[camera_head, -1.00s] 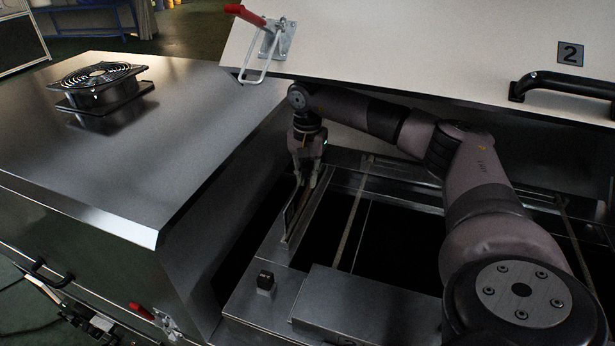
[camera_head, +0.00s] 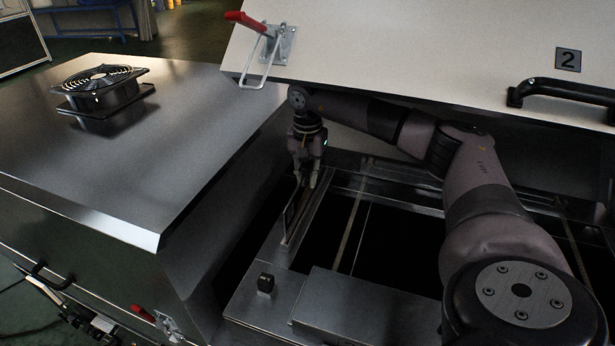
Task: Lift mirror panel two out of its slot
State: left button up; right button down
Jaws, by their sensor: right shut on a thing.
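My right gripper (camera_head: 306,184) points down into the open dryer bay, under the raised lid. Its fingers are shut on the upper edge of a thin, narrow panel (camera_head: 291,221), which seems to be mirror panel two. The panel stands on edge at the left side of the bay, beside a metal rail. Its lower part sits down in the frame, and I cannot tell how deep. The fingers partly cover its top edge. My left gripper is out of view.
The raised white lid (camera_head: 400,52) marked 2 hangs over my right arm, with a black handle (camera_head: 560,92) and red-handled clamp (camera_head: 268,45). A closed steel cover (camera_head: 150,150) with a fan (camera_head: 104,88) stands left.

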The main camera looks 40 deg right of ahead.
jog(key=shift+r, duration=0.2)
jog(key=shift+r+p, duration=0.9)
jog(key=shift+r, duration=0.15)
jog(key=shift+r, duration=0.1)
